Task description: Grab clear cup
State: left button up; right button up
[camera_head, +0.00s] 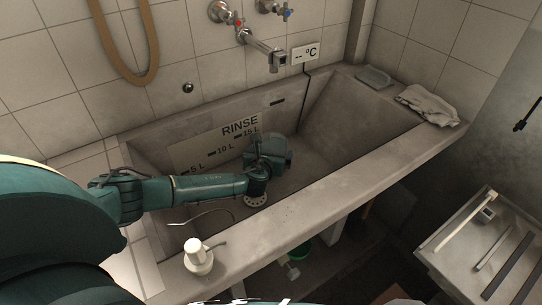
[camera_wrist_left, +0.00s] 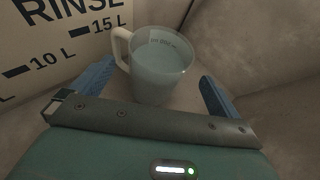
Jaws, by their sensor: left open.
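The clear cup (camera_wrist_left: 158,65), a translucent jug with a handle on its left side, stands upright in the concrete tub. In the left wrist view it sits between the two blue fingers of my left gripper (camera_wrist_left: 157,75), which is open. The fingers lie to either side of its lower part; I cannot tell whether they touch it. My right gripper is not in view.
The concrete tub (camera_head: 345,165) has a thick front rim and a panel marked RINSE (camera_head: 205,147) inside. A tap (camera_head: 262,48) hangs above it. A white pump bottle (camera_head: 198,257) stands on the front rim. A grey cloth (camera_head: 428,104) lies at the right. The tub's right part is clear.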

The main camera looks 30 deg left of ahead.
pick_arm(q)
jog(key=b+x, duration=0.1)
jog(key=x, duration=0.3)
jog(key=shift+s+d+f+b, duration=0.1)
jog(key=shift+s+f+b, duration=0.1)
jog(key=shift+f+b, duration=0.2)
jog(key=shift+w, duration=0.45)
jog(key=shift+c, duration=0.2)
